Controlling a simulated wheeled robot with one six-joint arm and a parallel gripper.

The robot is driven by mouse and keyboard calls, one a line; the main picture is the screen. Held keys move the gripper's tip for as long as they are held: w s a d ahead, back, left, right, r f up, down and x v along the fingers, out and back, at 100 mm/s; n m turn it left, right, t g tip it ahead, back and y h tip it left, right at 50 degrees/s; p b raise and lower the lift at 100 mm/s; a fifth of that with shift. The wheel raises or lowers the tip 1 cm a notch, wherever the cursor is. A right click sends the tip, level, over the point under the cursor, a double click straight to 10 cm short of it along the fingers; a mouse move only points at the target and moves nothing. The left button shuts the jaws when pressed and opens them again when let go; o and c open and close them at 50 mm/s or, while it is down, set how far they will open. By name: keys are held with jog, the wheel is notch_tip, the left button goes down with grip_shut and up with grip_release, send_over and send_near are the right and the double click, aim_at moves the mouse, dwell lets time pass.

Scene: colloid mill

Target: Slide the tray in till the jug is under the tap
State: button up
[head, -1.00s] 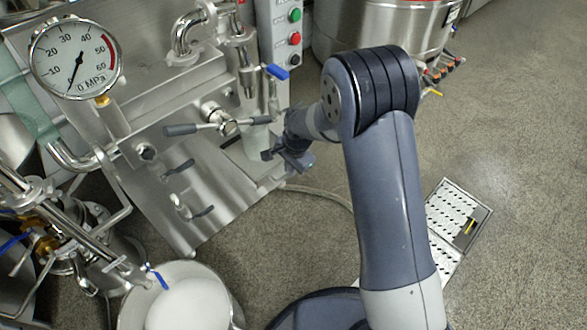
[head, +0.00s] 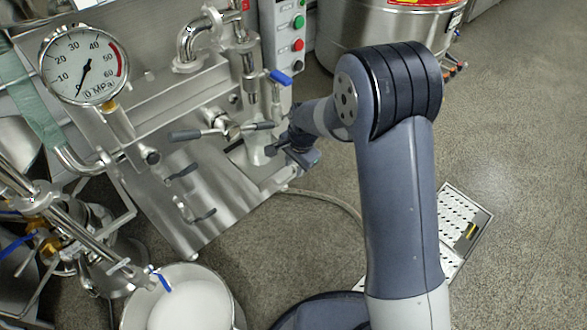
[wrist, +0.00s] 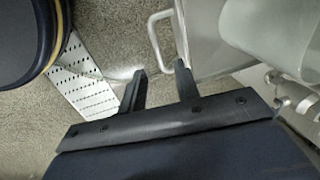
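The pale, translucent jug (wrist: 270,32) stands at the upper right of the wrist view. In the head view the jug (head: 257,149) shows partly, beside my gripper. The metal tray (wrist: 208,45) lies under it, with a pale loop handle (wrist: 154,38) on its near side. My gripper (wrist: 160,68) is open, its fingertips apart around the lower end of the handle; contact is not clear. In the head view my gripper (head: 296,152) is small and partly hidden by my arm. The tap, with a blue lever (head: 281,77), is above the jug's area.
The steel machine with a pressure gauge (head: 84,65) fills the left. A bar handle (head: 222,130) sticks out near the tap. A white-filled pot (head: 188,302) stands at lower left, a steel vessel (head: 385,35) at the back.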

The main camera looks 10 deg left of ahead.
aim_at(292, 177)
notch_tip(292, 177, up, 6)
jog(key=p, duration=0.1)
jog(key=shift+s+d+r, duration=0.15)
jog(key=shift+s+d, duration=0.2)
jog(key=shift+d, duration=0.1)
jog(key=f+b, duration=0.1)
jog(key=f, duration=0.2)
jog(key=a+f, duration=0.1)
jog(key=f, duration=0.3)
jog(key=w+f+b, duration=0.1)
jog(key=f, duration=0.3)
jog(key=shift+a+b, duration=0.3)
jog(key=shift+b, duration=0.05)
jog(key=shift+s+d+r, duration=0.15)
jog(key=shift+s+d, duration=0.25)
jog(key=shift+d, duration=0.25)
